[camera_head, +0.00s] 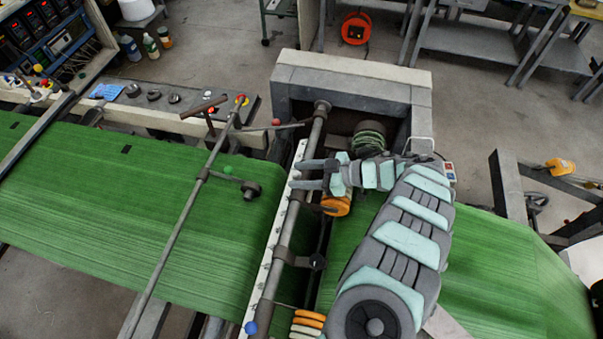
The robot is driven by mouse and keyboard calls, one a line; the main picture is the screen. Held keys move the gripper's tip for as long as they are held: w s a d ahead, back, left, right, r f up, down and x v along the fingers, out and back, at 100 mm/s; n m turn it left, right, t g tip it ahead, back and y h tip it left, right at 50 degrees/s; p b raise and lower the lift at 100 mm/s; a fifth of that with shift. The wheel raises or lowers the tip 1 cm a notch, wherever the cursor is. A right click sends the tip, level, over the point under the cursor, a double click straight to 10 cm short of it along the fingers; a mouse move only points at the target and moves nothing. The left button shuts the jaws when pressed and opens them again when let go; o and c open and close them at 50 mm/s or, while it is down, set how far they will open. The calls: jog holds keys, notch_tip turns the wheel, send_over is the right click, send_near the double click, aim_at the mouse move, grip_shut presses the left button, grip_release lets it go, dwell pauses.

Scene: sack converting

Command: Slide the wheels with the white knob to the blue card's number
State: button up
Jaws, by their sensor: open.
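A blue card (107,91) lies on the grey control panel at upper left; its number is too small to read. A long white scale strip (272,255) runs beside the dark shaft (289,225); its marks are not legible. A dark clamp (318,262) with a small pale spot sits on the shaft's right side; I cannot tell whether this is the white knob. An orange wheel-like part (336,205) is just below my gripper. My gripper (297,174) is open, its fingers pointing left over the upper strip and shaft.
A green web (130,215) runs under the shaft and my arm. A red knob (276,122) and a blue knob (251,327) stand nearby. Orange and cream rings (308,325) sit at the bottom. A grey frame (350,75) stands behind.

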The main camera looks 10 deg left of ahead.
jog(key=b+v, duration=0.1)
jog(key=v, duration=0.6)
jog(key=shift+d+r, duration=0.1)
jog(key=shift+d, duration=0.15)
dwell(0.3)
